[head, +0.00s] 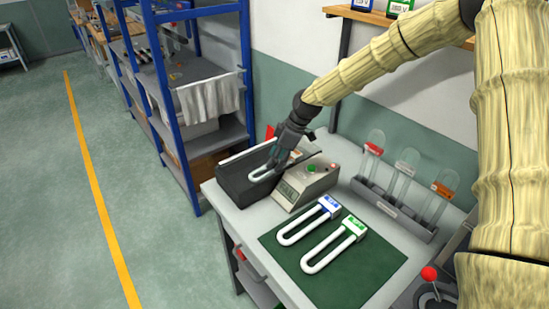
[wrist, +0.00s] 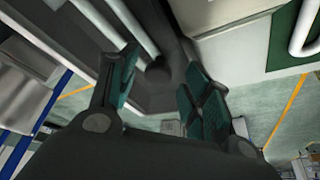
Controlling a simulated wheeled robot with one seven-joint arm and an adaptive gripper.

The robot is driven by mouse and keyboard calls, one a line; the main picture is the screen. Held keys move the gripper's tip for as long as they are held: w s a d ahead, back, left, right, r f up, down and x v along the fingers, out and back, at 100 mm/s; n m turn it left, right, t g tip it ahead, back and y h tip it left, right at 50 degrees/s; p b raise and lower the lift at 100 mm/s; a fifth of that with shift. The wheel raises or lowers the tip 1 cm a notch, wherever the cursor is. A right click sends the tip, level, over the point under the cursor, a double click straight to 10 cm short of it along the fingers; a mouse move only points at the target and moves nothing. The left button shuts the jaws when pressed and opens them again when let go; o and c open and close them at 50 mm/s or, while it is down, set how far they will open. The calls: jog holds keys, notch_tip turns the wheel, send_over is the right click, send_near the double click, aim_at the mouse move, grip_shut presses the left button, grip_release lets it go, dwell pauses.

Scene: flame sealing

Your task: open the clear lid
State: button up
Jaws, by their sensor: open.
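I cannot make out a clear lid for certain in either view. A dark grey open-topped box (head: 240,188) stands at the table's far left, joined to or against a beige device with a display (head: 307,186). A white U-shaped tube (head: 262,173) lies in the box, and a white bar (head: 245,151) runs along its back. My gripper (head: 276,164) reaches down over the box beside the device. In the wrist view my gripper (wrist: 163,84) has its fingers apart, with dark box surface and white tubes (wrist: 128,22) beyond them. I see nothing held; contact cannot be told.
Two white U-shaped tubes with blue (head: 310,220) and green (head: 335,246) heads lie on a green mat (head: 365,275). A rack (head: 393,210) of clear tubes stands at right. A red-knobbed lever (head: 430,274) is at front right. A blue shelf (head: 195,100) stands left.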

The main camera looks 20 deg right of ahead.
jog(key=shift+w+a+f, duration=0.15)
jog(key=shift+w+f, duration=0.05)
jog(key=shift+w, duration=0.05)
jog(key=shift+s+r, duration=0.25)
jog(key=c, duration=0.3)
grip_shut()
jog(key=shift+a, duration=0.25)
jog(key=shift+d, duration=0.2)
jog(key=shift+r+g, duration=0.1)
jog(key=shift+g, duration=0.2)
